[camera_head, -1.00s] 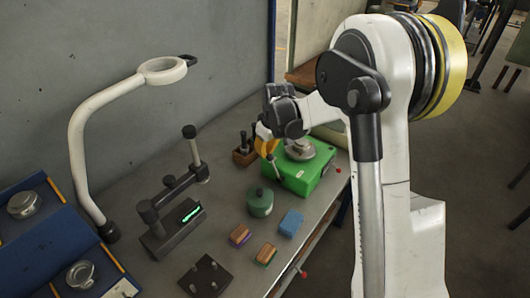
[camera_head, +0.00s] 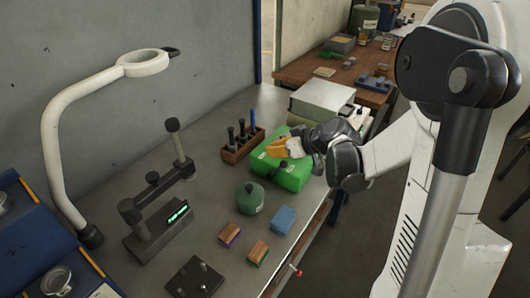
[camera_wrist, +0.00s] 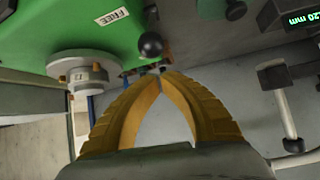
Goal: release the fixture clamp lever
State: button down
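The green fixture box (camera_head: 296,174) stands on the grey bench in the head view. Its green face (camera_wrist: 60,25) fills the upper left of the wrist view, with a white "FREE" label (camera_wrist: 112,16). The clamp lever's black ball knob (camera_wrist: 151,44) shows beside that label and just beyond my fingertips; it also shows in the head view (camera_head: 264,168). My gripper (camera_wrist: 161,76) has yellow fingers whose tips are together, with nothing between them. In the head view my gripper (camera_head: 277,149) is over the box and hides part of it. A gap shows between tips and knob.
A wooden block with upright tools (camera_head: 242,147) stands left of the box. A green lidded pot (camera_head: 249,198), a blue block (camera_head: 283,220) and a gauge stand with lit display (camera_head: 158,222) are nearer. A light-grey case (camera_head: 322,100) is behind the box.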

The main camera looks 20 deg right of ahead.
jog(key=shift+s+d+f+b, duration=0.2)
jog(key=shift+s+d+b, duration=0.1)
jog(key=shift+s+d, duration=0.4)
jog(key=shift+s+d+f+b, duration=0.15)
jog(key=shift+s+d+b, duration=0.25)
jog(key=shift+s, duration=0.45)
jog(key=shift+s+f, duration=0.1)
jog(key=w+r, duration=0.1)
jog(key=w+a+r+p, duration=0.1)
jog(key=w+r+p, duration=0.1)
jog(key=shift+w+a, duration=0.15)
jog(key=shift+a, duration=0.1)
jog(key=s+d+r+p, duration=0.2)
jog(key=s+d, duration=0.3)
jog(key=s, duration=0.3)
jog(key=shift+s+r, duration=0.2)
jog(key=shift+a, duration=0.15)
